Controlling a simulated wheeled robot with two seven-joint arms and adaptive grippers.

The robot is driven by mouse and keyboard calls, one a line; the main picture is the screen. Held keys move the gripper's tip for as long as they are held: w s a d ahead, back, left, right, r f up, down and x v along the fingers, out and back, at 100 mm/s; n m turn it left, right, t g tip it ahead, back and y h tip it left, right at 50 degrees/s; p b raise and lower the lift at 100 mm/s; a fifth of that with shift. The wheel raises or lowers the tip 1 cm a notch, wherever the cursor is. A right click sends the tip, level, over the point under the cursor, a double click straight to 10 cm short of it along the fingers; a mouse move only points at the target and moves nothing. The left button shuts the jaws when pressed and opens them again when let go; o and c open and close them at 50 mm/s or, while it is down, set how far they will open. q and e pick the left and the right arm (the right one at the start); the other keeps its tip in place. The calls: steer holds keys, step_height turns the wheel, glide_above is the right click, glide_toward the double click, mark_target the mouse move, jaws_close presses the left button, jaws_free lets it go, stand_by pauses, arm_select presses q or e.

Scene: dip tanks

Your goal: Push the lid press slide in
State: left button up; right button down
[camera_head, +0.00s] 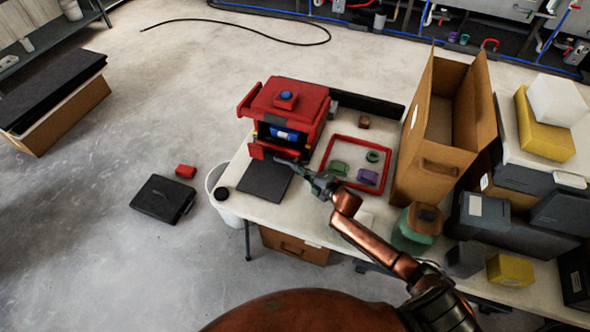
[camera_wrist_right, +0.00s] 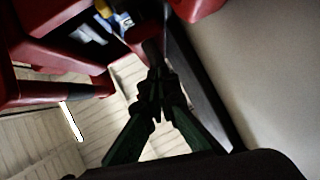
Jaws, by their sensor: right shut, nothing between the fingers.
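The lid press is a red machine (camera_head: 290,98) with a blue button on top, at the back left of the table. It has an open front with a blue and white item (camera_head: 285,134) inside. A small red plate (camera_head: 259,151) sticks out low at its front left; I cannot tell whether this is the slide. My right gripper (camera_head: 280,161) is shut and empty, its tips just in front of the press opening. In the right wrist view, the closed fingers (camera_wrist_right: 153,52) point toward the red press (camera_wrist_right: 60,45). Whether they touch it is unclear. My left gripper is out of view.
A dark mat (camera_head: 264,182) lies in front of the press. A red frame (camera_head: 345,140) with green and purple pieces lies to its right. A tall brown open box (camera_head: 432,175) stands farther right.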

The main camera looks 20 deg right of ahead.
steer(key=shift+s+a+r+p, duration=0.25)
steer(key=shift+s+a+p, duration=0.05)
steer(key=shift+s+p, duration=0.2)
steer(key=s+p, duration=0.1)
steer(key=s+a+r+p, duration=0.1)
steer(key=shift+s+a+r, duration=0.1)
steer(key=shift+s, duration=0.3)
steer(key=v, duration=0.9)
steer(key=shift+s+f, duration=0.25)
